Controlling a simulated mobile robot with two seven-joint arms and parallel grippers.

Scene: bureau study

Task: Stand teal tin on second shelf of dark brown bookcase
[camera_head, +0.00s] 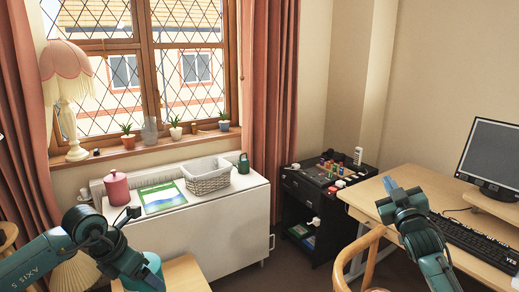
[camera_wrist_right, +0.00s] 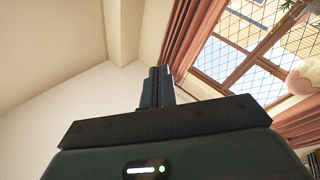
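A teal rounded object (camera_head: 153,263) shows partly at the bottom left, beside a wooden seat and behind my left arm; I cannot tell whether it is the tin. A small dark green item (camera_head: 243,163) stands at the back right of the white cabinet and looks like a can with a handle. No dark brown bookcase is clearly in view. My right gripper (camera_head: 390,185) is raised in front of the desk. In the right wrist view its fingers (camera_wrist_right: 157,88) are together with nothing between them.
The white cabinet (camera_head: 220,230) holds a pink canister (camera_head: 116,188), a green-blue book (camera_head: 162,197) and a wicker basket (camera_head: 208,182). A black shelf unit (camera_head: 293,215) stands right of it. A desk (camera_head: 365,196) with a monitor (camera_head: 492,155) and a wooden chair (camera_head: 352,252) fill the right.

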